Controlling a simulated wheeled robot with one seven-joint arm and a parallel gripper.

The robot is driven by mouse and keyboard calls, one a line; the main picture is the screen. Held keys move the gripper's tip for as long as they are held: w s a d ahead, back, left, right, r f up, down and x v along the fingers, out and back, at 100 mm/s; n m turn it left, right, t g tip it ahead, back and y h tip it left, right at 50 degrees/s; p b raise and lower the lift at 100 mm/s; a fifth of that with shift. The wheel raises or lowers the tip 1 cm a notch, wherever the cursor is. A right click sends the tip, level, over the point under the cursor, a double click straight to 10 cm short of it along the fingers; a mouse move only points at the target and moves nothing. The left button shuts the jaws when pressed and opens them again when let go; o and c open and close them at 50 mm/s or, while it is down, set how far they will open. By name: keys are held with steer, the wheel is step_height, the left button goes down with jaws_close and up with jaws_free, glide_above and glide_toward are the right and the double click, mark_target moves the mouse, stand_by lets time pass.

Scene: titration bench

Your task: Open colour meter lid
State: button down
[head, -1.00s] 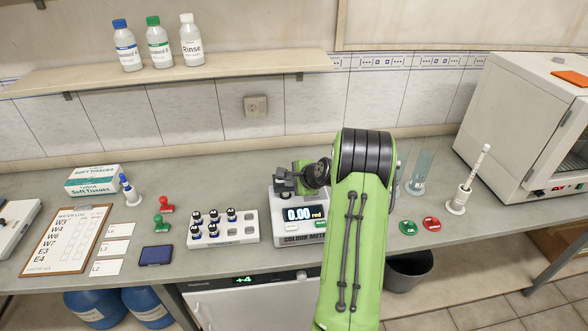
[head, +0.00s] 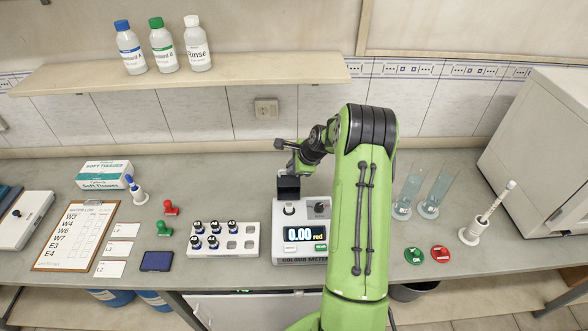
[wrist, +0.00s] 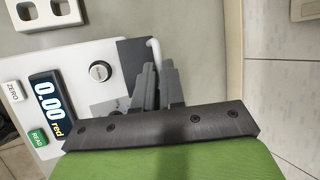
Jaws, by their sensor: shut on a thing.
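The colour meter (head: 284,245) is a white box on the bench, its display reading 0.00 red. Its dark lid (head: 288,186) stands raised at the back of the meter's top, behind a round silver-rimmed fitting (head: 289,208). My gripper (head: 287,170) is at the lid's upper edge, reaching in from the right and behind. In the wrist view the grey fingers (wrist: 156,80) are closed together by a pale curved bar (wrist: 154,50) at the edge of the dark grey lid (wrist: 131,55). The exact contact is hidden behind the fingers.
A white rack (head: 250,240) with several dark vials stands left of the meter. A shelf (head: 180,75) with bottles hangs above.

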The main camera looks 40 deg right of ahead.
steer(key=shift+w+d+r, duration=0.1)
steer(key=shift+w+d, duration=0.3)
steer(key=shift+w, duration=0.25)
steer(key=shift+w+d+r+t, duration=0.1)
steer(key=shift+t, duration=0.2)
steer(key=c, duration=1.6)
jaws_free()
steer(key=shift+w, duration=0.1)
steer(key=o, duration=0.4)
steer(key=shift+w+d, duration=0.15)
steer(key=shift+d, duration=0.05)
steer(key=shift+f, duration=0.2)
steer(key=v, duration=1.5)
steer(key=shift+a+r+b, duration=0.1)
steer(key=shift+r+b, duration=0.25)
